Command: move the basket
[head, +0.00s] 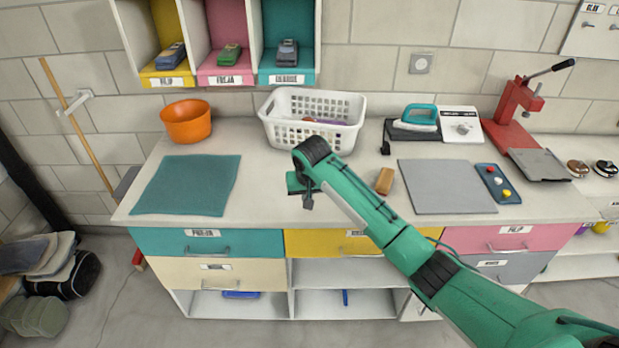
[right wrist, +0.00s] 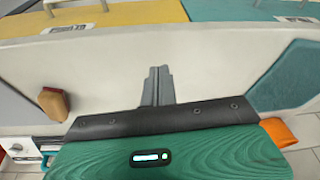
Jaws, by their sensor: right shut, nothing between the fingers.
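The white perforated basket (head: 285,134) stands upright near the back of the counter, against the tiled wall. It holds a purple item and a reddish-orange item, mostly hidden by its walls. My right gripper (head: 302,197) is in front of the basket, near the counter's front part, apart from it. Its fingers point down toward the front edge. In the right wrist view the fingers (right wrist: 157,82) are together with nothing between them. The basket is not clearly visible there. My left gripper is not in view.
An orange bowl (head: 187,121) and teal mat (head: 188,185) lie left. A brown block (head: 384,181) sits right of my gripper. Further right are an iron (head: 419,117), grey mat (head: 445,187) and red press (head: 512,120). Cubbies (head: 232,79) hang above the counter.

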